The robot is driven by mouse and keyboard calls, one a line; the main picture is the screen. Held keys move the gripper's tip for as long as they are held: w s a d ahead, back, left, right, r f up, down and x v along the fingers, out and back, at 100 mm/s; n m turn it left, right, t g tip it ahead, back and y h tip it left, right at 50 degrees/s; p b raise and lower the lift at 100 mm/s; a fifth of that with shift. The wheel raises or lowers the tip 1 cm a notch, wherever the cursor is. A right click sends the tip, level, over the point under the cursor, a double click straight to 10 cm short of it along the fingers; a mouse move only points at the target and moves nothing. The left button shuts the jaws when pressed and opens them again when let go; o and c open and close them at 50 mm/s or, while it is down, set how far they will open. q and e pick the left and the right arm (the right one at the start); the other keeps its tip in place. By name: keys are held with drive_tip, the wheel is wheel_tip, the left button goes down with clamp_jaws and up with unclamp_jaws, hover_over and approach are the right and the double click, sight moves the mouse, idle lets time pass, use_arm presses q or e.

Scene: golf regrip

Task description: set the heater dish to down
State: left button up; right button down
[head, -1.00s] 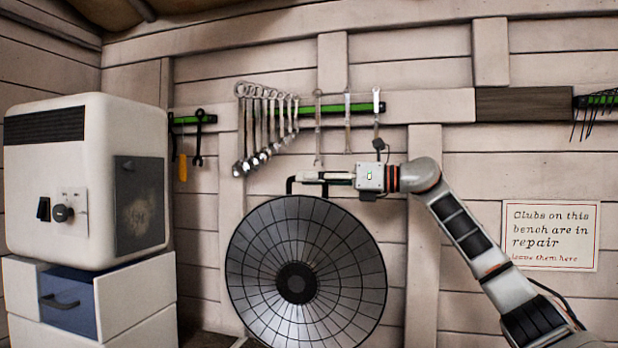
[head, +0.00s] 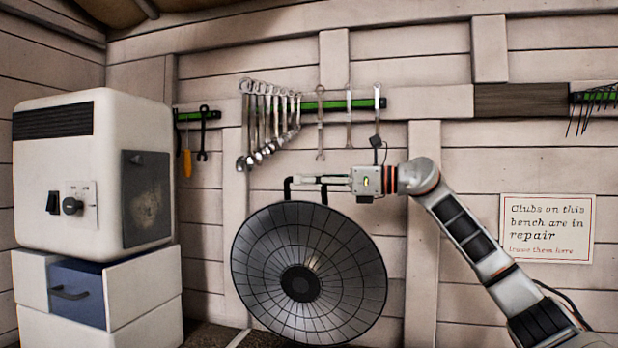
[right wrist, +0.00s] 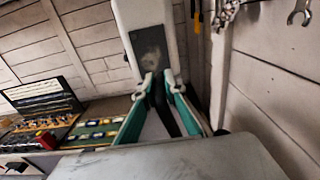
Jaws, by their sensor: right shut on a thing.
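The heater dish (head: 270,255) is a large round grey ribbed bowl with a dark hub, in the head view at the lower middle. It faces the camera, tilted somewhat. A black handle (head: 288,188) rises at its top edge. My right gripper (head: 303,180) reaches in from the right and is shut on this handle. In the right wrist view the fingers (right wrist: 161,82) stand close together with a dark bar between them. The exact contact is small and partly hidden in the head view. My left gripper is not in view.
A white cabinet (head: 110,125) with a knob stands at the left on drawers (head: 145,290). Wrenches (head: 270,125) hang on the wall behind the gripper. A sign (head: 547,228) is on the wall at right. The right wrist view shows a bench with trays (right wrist: 95,133) at lower left.

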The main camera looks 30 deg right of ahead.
drive_tip(key=shift+s+a+f+n, duration=0.5)
drive_tip(key=shift+s+a, duration=0.05)
drive_tip(key=shift+a, duration=0.25)
drive_tip(key=c, duration=2.1)
unclamp_jaws()
drive_tip(key=shift+d, duration=0.1)
drive_tip(key=shift+d, duration=0.1)
drive_tip(key=shift+s+d, duration=0.25)
drive_tip(key=shift+d, duration=0.05)
drive_tip(key=shift+v, duration=5.5)
